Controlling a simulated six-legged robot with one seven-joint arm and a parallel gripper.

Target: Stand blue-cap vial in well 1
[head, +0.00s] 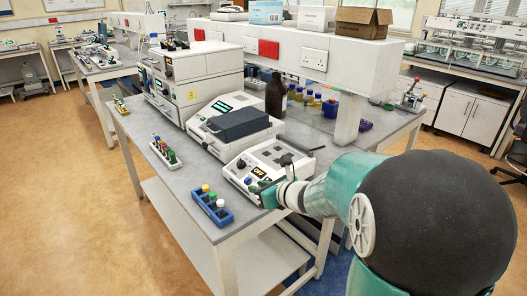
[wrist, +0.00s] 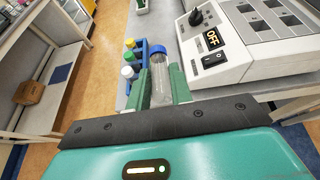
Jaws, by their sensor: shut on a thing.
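My gripper (wrist: 162,88) is shut on a clear vial with a blue cap (wrist: 157,50). The blue-cap vial (wrist: 161,85) stands between the two green fingers, cap pointing away from the wrist. In the head view my gripper (head: 263,187) is at the front left of a white block unit (head: 284,158); the vial cannot be made out clearly there. The unit also shows in the wrist view (wrist: 226,72), right of the vial, with a black knob, an OFF display and several square recesses on top. No number is readable, so I cannot tell which is well 1.
A blue rack (head: 227,219) with yellow, green and white caps stands left of my gripper, near the bench's front edge. Another vial rack (head: 165,155) is farther back. A second white instrument (head: 232,122) stands behind the unit. Bare grey bench (head: 185,183) lies between the racks.

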